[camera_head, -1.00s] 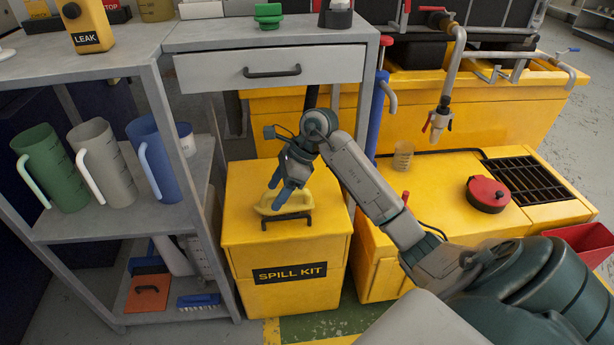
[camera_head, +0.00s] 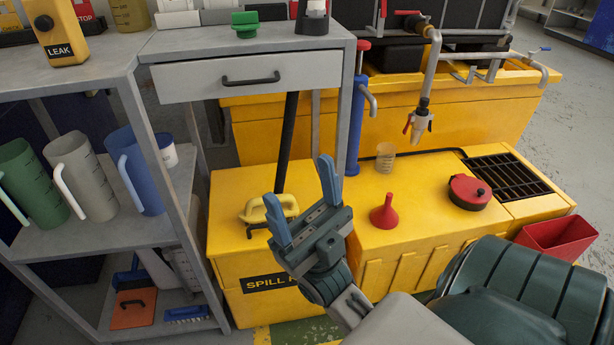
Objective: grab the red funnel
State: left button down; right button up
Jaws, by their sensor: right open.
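The red funnel (camera_head: 385,212) stands mouth down, spout up, on the yellow ledge (camera_head: 420,225) right of the spill kit box. My right gripper (camera_head: 302,205) is open and empty, its blue fingers spread and pointing up in the picture. It is to the left of the funnel and apart from it, over the spill kit box. The funnel is in plain view. My left gripper is not in view.
The yellow spill kit box (camera_head: 225,240) has a yellow scoop-like item (camera_head: 262,209) on top. A clear beaker (camera_head: 385,158) and a red round lid (camera_head: 469,192) share the ledge. A red bin (camera_head: 556,237) hangs at right.

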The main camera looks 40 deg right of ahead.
aim_at(384, 217)
jog(key=z, duration=1.95)
jog(key=l+u, duration=0.15)
jog(key=u, duration=0.45)
jog(key=i+l+u, duration=0.15)
jog(key=l+u, duration=0.3)
jog(key=l, duration=0.55)
jog(key=l+u, duration=0.45)
jog(key=l, duration=1.1)
jog(key=k+l, duration=0.15)
jog(key=l, duration=1)
jog(key=k+u, duration=0.05)
